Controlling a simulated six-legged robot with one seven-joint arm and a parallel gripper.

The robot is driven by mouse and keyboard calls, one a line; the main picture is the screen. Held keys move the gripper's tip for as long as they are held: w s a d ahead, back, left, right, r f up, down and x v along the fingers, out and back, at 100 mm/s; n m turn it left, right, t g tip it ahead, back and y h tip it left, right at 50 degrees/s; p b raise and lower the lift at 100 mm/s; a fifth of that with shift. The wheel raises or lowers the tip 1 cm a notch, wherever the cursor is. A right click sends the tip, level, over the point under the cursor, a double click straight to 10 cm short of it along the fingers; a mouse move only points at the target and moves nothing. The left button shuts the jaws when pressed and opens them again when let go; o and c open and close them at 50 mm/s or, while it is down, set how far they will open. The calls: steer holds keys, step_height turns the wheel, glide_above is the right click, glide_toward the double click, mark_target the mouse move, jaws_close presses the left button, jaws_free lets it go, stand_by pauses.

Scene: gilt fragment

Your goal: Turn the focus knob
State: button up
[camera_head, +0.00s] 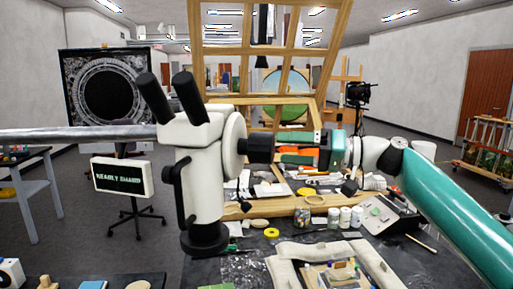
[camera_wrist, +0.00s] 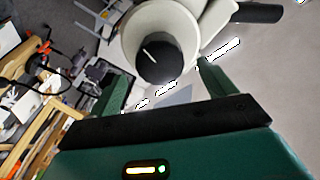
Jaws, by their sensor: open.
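The microscope (camera_head: 203,180) stands upright at the centre of the head view, white with two black eyepieces. Its black focus knob (camera_head: 260,149) sticks out to the right from a round white housing (camera_head: 233,140). In the wrist view the knob (camera_wrist: 160,62) shows end-on with a white line on its face. My gripper (camera_head: 284,149) comes in from the right, facing the knob end. In the wrist view my gripper (camera_wrist: 165,86) is open, its two green fingers spread to either side of the knob's face. I cannot tell whether either finger touches it.
Behind and below is a cluttered workbench (camera_head: 300,205) with jars (camera_head: 333,218), yellow tape (camera_head: 271,233) and tools. An open padded case (camera_head: 285,270) lies in front. A wooden frame (camera_head: 200,50) rises behind.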

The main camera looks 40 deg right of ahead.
mark_target(258, 147)
steer(key=x, duration=0.7)
steer(key=shift+w+a, duration=0.2)
steer(key=shift+w, duration=0.1)
